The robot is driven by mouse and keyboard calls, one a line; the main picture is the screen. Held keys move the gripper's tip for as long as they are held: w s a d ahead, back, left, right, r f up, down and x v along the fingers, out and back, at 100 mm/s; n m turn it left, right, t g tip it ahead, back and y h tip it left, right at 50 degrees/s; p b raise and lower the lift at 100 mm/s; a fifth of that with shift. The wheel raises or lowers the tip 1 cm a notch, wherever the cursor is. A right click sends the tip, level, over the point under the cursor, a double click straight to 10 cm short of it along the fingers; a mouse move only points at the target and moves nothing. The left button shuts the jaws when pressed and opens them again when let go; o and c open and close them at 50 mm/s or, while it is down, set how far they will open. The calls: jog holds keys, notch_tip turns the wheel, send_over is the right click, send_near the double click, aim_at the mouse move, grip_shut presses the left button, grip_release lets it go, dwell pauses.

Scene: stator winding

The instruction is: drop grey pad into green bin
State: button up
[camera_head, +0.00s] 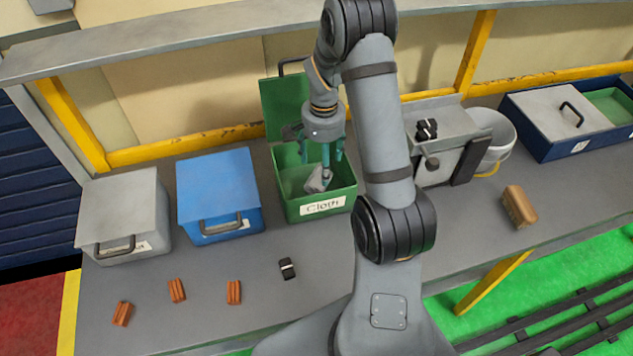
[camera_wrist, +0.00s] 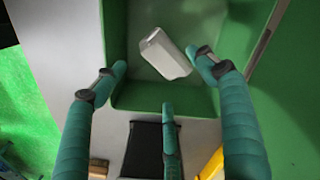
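The grey pad (camera_head: 318,180) is inside the green bin (camera_head: 322,208), which has a "Cloth" label and a raised lid (camera_head: 284,104). The pad looks tilted; I cannot tell whether it rests on the bin floor. In the wrist view, the pad (camera_wrist: 165,54) lies beyond the fingertips, within the walls of the bin (camera_wrist: 150,98). My gripper (camera_head: 322,162) points down over the bin opening. Its three teal fingers are spread apart and open, also in the wrist view (camera_wrist: 160,80), with nothing gripped between them.
A blue bin (camera_head: 217,185) and a grey bin (camera_head: 122,205), both closed, stand to the left. Several small orange-brown blocks (camera_head: 177,290) and a black piece (camera_head: 287,268) lie in front. A machine (camera_head: 436,135) and a white bucket (camera_head: 497,135) stand to the right.

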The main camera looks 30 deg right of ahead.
jog(key=shift+o, duration=1.4)
jog(key=shift+r, duration=0.15)
notch_tip(320, 180, up, 12)
jog(key=shift+f, duration=0.25)
notch_tip(320, 180, down, 12)
jog(key=shift+f, duration=0.1)
notch_tip(320, 180, up, 5)
jog(key=p, duration=0.3)
